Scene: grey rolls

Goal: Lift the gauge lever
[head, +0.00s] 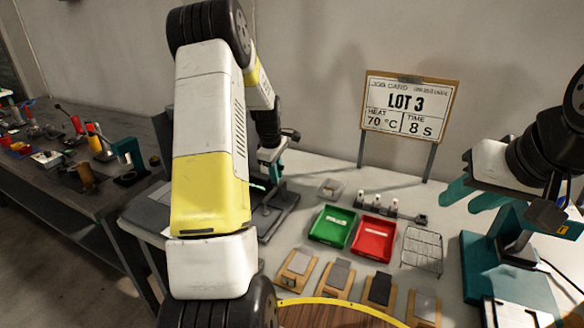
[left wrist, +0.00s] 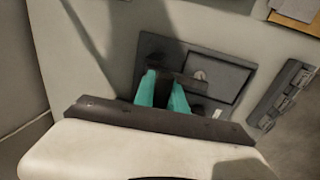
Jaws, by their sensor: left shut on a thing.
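The gauge (head: 283,200) is a dark stand with a flat base on the white table, partly hidden behind my left arm. In the left wrist view its dark base plate (left wrist: 222,72) lies below the fingers. My left gripper (head: 268,156) is at the top of the gauge, its teal fingers (left wrist: 162,92) shut on the lever. The lever is mostly hidden by the fingers, so how far it is raised cannot be told. My right gripper (head: 474,196) is at the right above the table, with its teal fingers apart and nothing seen between them.
A green tray (head: 333,226) and a red tray (head: 373,238) sit mid-table. Sample boards (head: 337,276) line the front. A wire rack (head: 422,250) and a teal machine (head: 500,280) stand to the right. A job card (head: 408,107) reads LOT 3, 70 °C, 8 s.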

